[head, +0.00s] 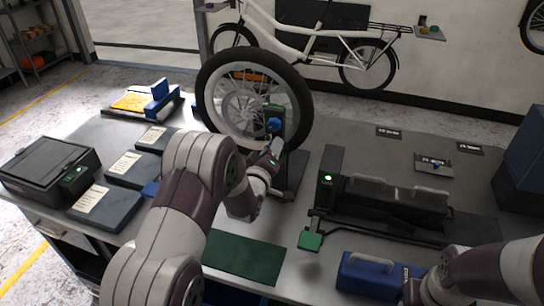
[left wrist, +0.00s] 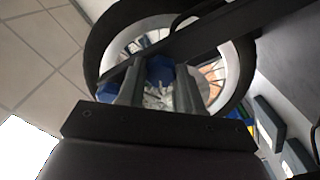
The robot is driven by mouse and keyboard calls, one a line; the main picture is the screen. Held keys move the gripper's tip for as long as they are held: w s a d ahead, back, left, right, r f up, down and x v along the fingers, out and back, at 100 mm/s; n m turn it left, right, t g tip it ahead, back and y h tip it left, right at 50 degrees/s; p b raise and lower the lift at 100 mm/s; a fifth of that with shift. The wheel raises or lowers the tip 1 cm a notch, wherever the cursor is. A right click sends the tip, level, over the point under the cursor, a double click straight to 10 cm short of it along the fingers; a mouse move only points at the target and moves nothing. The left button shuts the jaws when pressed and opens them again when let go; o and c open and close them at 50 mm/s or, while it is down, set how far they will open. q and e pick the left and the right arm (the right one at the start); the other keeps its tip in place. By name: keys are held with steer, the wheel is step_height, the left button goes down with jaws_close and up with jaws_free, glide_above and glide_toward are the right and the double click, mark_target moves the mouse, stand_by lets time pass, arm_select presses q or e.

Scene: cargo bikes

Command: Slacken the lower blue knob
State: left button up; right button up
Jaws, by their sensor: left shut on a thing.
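A bike wheel (head: 252,98) stands upright in a dark truing stand (head: 297,130) on the workbench. One blue knob (head: 273,125) shows on the stand's post, just above my left gripper (head: 276,147). My left gripper reaches to the post below that knob and hides what it holds in the head view. In the left wrist view its two fingers are closed around a blue knob (left wrist: 159,70), which I take to be the lower one. The wheel (left wrist: 103,32) is behind it. My right gripper (head: 414,291) is low at the right, beside a blue case; its fingers are unclear.
The blue case (head: 365,275) lies at the bench's front. A dark device (head: 385,205) with a green light stands right of the wheel stand. A green mat (head: 243,257) lies in front. Dark trays (head: 105,208) and a black box (head: 45,165) are at left.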

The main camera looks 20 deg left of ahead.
arm_select(q)
steer(key=shift+f+n+b, duration=0.15)
steer(key=shift+n+b, duration=2.9)
steer(key=shift+n, duration=1.95)
steer(key=o, duration=1)
steer(key=shift+o, duration=0.2)
steer(key=shift+a, duration=0.1)
steer(key=shift+s, duration=0.15)
steer(key=s+b, duration=0.1)
steer(key=s, duration=1.1)
steer(key=shift+s+a+b, duration=0.2)
steer(key=shift+s+b, duration=0.05)
steer(key=shift+b, duration=0.15)
